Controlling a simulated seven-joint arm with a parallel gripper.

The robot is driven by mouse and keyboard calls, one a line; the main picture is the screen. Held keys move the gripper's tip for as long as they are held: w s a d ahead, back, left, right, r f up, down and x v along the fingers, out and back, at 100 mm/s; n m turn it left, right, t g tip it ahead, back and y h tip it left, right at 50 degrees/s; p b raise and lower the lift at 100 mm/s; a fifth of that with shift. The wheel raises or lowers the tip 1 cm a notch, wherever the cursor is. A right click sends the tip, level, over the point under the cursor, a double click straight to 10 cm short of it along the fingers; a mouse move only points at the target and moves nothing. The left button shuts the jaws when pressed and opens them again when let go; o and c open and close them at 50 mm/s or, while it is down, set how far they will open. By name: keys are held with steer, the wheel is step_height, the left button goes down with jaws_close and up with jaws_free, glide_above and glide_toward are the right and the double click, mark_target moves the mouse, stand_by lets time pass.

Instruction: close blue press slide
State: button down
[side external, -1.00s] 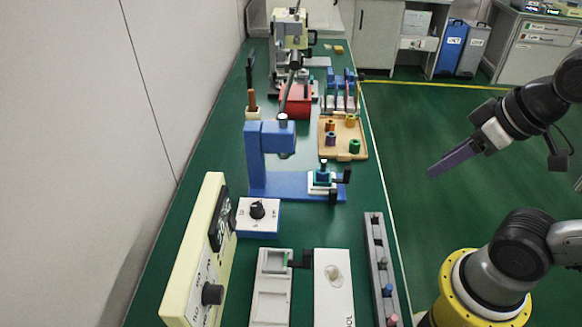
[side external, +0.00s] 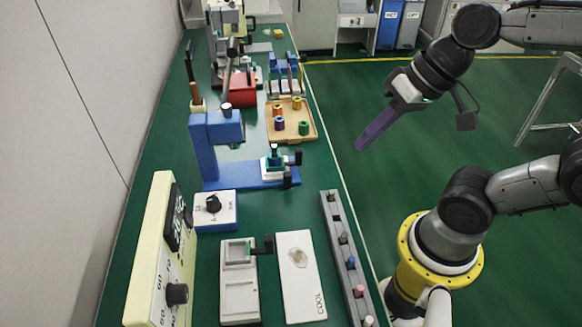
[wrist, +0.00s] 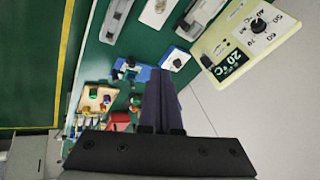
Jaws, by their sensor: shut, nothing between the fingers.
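The blue press (side external: 204,150) stands upright on the green bench, with its blue base running right toward the bench edge. Its slide (side external: 273,168), a pale block with a teal part on top and black handles at its right, sits on the outer end of the base, out to the right of the press head (side external: 228,122). My gripper (side external: 360,147) is shut and empty, over the floor right of the bench, apart from the slide. In the wrist view the long dark fingers (wrist: 158,75) are together; the press base (wrist: 144,72) is partly hidden behind them.
A wooden tray (side external: 305,133) with coloured pieces lies behind the slide. A dial box (side external: 225,209), white plates (side external: 300,275) and a grey rack (side external: 343,240) are in front. The space between my gripper and the slide looks clear.

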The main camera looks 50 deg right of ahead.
steer(key=w+d+f+m+y, duration=0.35)
steer(key=w+f+m, duration=0.35)
steer(key=w+m, duration=0.5)
steer(key=s+d+f+m+t, duration=0.1)
steer(key=d+f+m, duration=1)
steer(key=d+f, duration=0.2)
steer(key=x, duration=0.9)
steer(key=shift+a+r, duration=0.1)
steer(key=shift+a, duration=0.35)
steer(key=shift+w+a, duration=0.8)
steer(key=shift+w, duration=0.1)
steer(key=shift+w+a, duration=0.65)
steer(key=shift+w, duration=0.05)
